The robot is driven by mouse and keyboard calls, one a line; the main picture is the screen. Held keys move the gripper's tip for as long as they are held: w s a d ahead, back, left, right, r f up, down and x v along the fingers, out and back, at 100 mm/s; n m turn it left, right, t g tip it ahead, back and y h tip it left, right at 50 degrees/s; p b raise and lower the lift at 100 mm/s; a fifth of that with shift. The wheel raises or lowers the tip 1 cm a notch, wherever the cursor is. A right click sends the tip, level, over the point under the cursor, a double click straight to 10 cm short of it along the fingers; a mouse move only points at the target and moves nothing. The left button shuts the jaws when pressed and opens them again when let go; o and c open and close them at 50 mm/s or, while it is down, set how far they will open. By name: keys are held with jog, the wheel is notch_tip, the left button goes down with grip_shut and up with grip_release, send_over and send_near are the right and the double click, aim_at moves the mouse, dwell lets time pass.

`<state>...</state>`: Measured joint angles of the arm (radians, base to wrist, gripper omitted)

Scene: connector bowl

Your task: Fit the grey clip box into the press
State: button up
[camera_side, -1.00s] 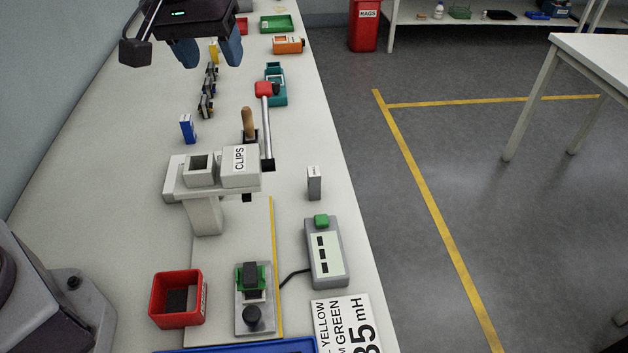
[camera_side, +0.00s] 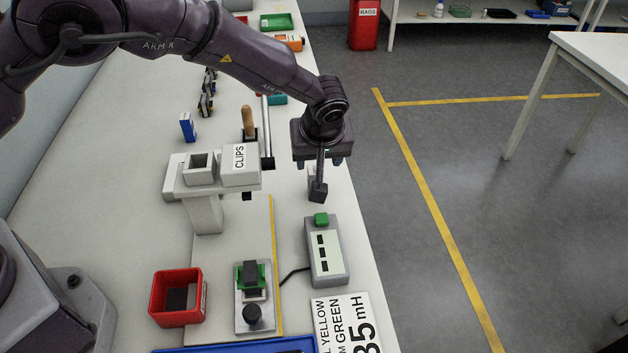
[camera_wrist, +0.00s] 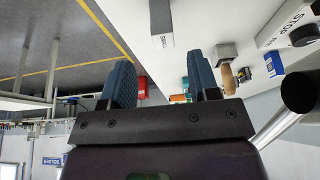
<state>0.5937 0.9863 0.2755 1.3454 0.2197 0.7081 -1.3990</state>
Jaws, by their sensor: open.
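A small upright grey box (camera_side: 310,186) stands near the table's right edge, largely hidden by my gripper and wrist camera. In the wrist view this grey box (camera_wrist: 161,22), with a small dark-lettered label, stands beyond my fingertips, roughly in line with the gap between them. My gripper (camera_side: 319,164) points down above it, open and empty; its two blue fingers also show in the wrist view (camera_wrist: 160,62). The press appears to be the pale fixture (camera_side: 205,213) left of the gripper. It has an open square socket (camera_side: 200,167) and a block marked CLIPS (camera_side: 240,164).
A wooden handle (camera_side: 248,122) rises behind the pale fixture. A grey control box with a green button (camera_side: 321,219) stands in front of my gripper. A red bin (camera_side: 177,300) and a small green-and-black fixture (camera_side: 251,277) are nearer. The floor lies right of the table edge.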

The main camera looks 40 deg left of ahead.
aim_at(314, 170)
jog(key=x, duration=0.6)
jog(key=shift+s+a+f, duration=0.15)
jog(key=shift+s+f, duration=0.05)
jog(key=shift+f, duration=0.15)
grip_shut()
